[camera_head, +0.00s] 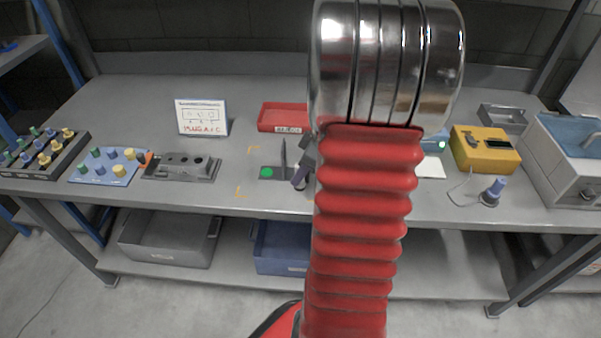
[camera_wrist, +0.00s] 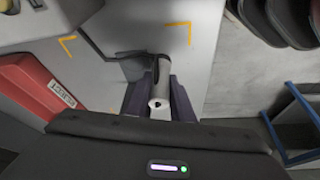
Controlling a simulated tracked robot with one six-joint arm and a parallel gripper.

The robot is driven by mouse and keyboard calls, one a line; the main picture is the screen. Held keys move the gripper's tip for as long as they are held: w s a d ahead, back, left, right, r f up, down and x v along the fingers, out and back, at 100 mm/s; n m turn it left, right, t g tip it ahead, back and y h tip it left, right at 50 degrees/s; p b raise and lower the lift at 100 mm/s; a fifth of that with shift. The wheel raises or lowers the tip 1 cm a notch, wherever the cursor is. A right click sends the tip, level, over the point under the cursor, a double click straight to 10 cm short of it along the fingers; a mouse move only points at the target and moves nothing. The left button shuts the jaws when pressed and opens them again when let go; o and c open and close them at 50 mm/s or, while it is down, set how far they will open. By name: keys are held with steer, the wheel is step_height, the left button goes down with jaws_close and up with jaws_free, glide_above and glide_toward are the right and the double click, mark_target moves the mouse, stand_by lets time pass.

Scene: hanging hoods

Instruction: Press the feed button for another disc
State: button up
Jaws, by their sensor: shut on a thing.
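My gripper (camera_head: 303,168) is just above the bench, partly hidden behind my red bellows arm. In the wrist view its dark purple fingers (camera_wrist: 160,103) are shut on a pale grey cylinder (camera_wrist: 161,84), whose near end has a dark hole. A dark flat fixture with an upright post (camera_head: 283,154) is just left of the gripper. A round green spot (camera_head: 266,172) shows on its left end; I cannot tell whether it is a button or a disc. A teal device (camera_head: 434,143) with a small green light shows right of my arm, mostly hidden. I cannot identify the feed button for certain.
A red tray (camera_head: 283,117) stands behind the gripper; its label reads REJECT in the wrist view (camera_wrist: 62,94). A grey block with holes (camera_head: 182,167), peg racks (camera_head: 108,166) and a sign (camera_head: 202,116) are left. A yellow box (camera_head: 484,149) and blue-topped knob (camera_head: 494,190) are right.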

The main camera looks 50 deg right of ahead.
steer(key=shift+f, duration=0.1)
steer(key=o, duration=0.8)
steer(key=shift+o, duration=0.2)
steer(key=v, duration=1.2)
stand_by(0.4)
steer(key=w+a+r+m+h, duration=0.1)
steer(key=w+a+r, duration=0.1)
steer(key=a, duration=0.6)
steer(key=w+a+r+m, duration=0.1)
steer(key=a+r, duration=0.1)
steer(key=a, duration=0.6)
steer(key=s+a+r+m, duration=0.1)
steer(key=s+a, duration=0.2)
steer(key=a, duration=0.5)
steer(key=s+a+r+m+t, duration=0.1)
steer(key=s+a, duration=0.2)
steer(key=a, duration=0.6)
steer(key=shift+a+r+m+h, duration=0.15)
steer(key=shift+a+m+h, duration=0.15)
steer(key=shift+h, duration=0.1)
